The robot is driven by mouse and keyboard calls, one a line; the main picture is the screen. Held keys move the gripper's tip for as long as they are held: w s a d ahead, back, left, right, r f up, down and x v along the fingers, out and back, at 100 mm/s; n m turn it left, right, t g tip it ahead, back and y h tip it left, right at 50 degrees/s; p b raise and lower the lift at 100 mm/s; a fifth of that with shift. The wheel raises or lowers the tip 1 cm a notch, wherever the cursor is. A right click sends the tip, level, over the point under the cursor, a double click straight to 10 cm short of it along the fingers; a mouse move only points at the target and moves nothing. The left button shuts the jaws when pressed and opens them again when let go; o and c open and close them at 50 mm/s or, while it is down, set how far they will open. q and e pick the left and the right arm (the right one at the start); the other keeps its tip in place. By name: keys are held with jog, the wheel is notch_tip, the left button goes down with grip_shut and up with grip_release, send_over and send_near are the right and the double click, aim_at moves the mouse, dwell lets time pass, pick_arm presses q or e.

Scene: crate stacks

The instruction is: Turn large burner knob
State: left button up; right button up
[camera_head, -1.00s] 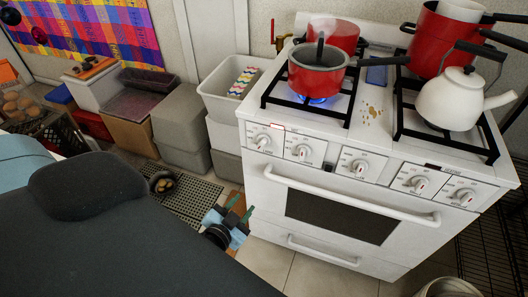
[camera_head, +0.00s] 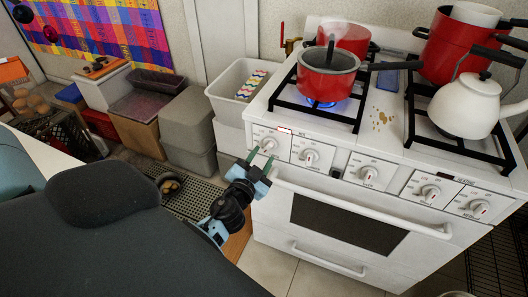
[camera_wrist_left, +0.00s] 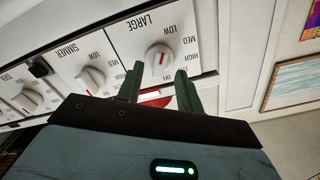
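The large burner knob (camera_wrist_left: 158,57) is a round white knob with a red mark, under the label LARGE in the left wrist view. In the head view the leftmost knob (camera_head: 267,144) on the white stove front is the same one. My left gripper (camera_head: 259,160) is just below and in front of it. In the left wrist view its two green fingers (camera_wrist_left: 159,72) are apart, with the knob just beyond the gap between their tips. I cannot tell whether they touch it. My right gripper is not in view.
A blue flame (camera_head: 319,104) burns under the front red pot (camera_head: 327,77). A simmer knob (camera_wrist_left: 90,78) sits beside the large one. The oven handle (camera_head: 360,203) runs below the knobs. A white kettle (camera_head: 466,105) stands on the right grate. Grey bins (camera_head: 188,130) stand left of the stove.

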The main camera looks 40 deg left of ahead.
aim_at(269, 146)
pick_arm(q)
jog(key=shift+x, duration=1.35)
jog(key=shift+c, duration=0.2)
grip_shut()
